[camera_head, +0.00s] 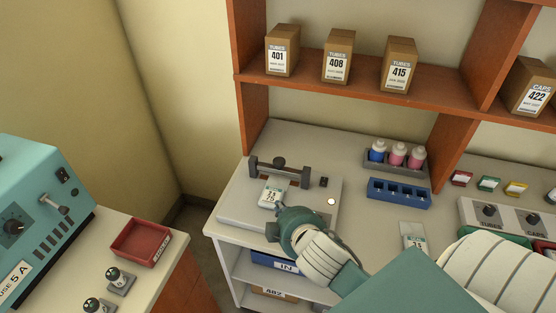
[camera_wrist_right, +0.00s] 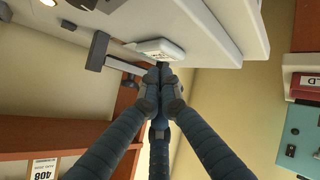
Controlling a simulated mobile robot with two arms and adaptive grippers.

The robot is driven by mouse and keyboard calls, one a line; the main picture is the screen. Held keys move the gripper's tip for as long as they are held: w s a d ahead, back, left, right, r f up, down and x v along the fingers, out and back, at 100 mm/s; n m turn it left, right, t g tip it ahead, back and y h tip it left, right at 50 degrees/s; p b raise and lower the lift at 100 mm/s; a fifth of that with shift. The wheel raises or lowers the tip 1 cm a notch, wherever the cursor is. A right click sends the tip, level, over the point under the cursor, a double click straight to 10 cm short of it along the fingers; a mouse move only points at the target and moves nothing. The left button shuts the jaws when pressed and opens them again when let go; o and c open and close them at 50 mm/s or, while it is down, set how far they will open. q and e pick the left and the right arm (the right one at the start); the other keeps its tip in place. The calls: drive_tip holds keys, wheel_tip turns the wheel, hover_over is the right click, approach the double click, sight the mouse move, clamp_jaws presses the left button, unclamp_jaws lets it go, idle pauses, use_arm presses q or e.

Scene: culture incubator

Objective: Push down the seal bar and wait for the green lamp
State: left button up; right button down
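The sealer (camera_head: 240,208) is a grey plate on the bench. Its dark seal bar (camera_head: 280,172) with a round knob stands along the back and looks raised. A white labelled pouch (camera_head: 271,194) lies on the plate in front of the bar. A round lamp (camera_head: 331,202) on the plate's right glows pale, not green. My right gripper (camera_head: 274,220) is just in front of the pouch. In the right wrist view its fingers (camera_wrist_right: 163,70) are closed together, tips at the edge of the pouch (camera_wrist_right: 158,48); I cannot tell whether they pinch it. My left gripper is not in view.
A grey rack (camera_head: 393,166) with several bottles and a blue rack (camera_head: 398,194) stand right of the sealer. Another pouch (camera_head: 413,236) lies near my right arm. A shelf with boxes (camera_head: 338,57) is above. A red tray (camera_head: 141,242) and a teal machine (camera_head: 38,205) are left.

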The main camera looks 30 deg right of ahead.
drive_tip(key=w+a+r+n+t+y, duration=0.1)
drive_tip(key=w+r+n+t, duration=0.4)
drive_tip(key=r, duration=0.4)
drive_tip(key=w+a+r+n+t+y, duration=0.1)
drive_tip(key=w+r+n+t+y, duration=0.2)
drive_tip(key=w+r, duration=0.45)
drive_tip(key=a+r+n+g+y, duration=0.2)
drive_tip(key=a+r+n+y, duration=0.25)
drive_tip(key=n, duration=0.65)
drive_tip(key=a+r+n+g+y, duration=0.25)
drive_tip(key=a+n+y, duration=0.3)
drive_tip(key=n, duration=0.55)
drive_tip(key=d+f+n+g+h, duration=0.3)
drive_tip(key=d+f+n+h, duration=0.1)
drive_tip(key=d, duration=0.6)
drive_tip(key=w+d+f+n+g+h, duration=0.1)
drive_tip(key=d+f+n+g+h, duration=0.2)
drive_tip(key=d, duration=0.8)
wheel_tip(320, 180, down, 2)
drive_tip(key=shift+d+f+n+h, duration=0.15)
drive_tip(key=shift+n+h, duration=0.25)
drive_tip(key=shift+n, duration=0.5)
drive_tip(key=shift+w, duration=0.1)
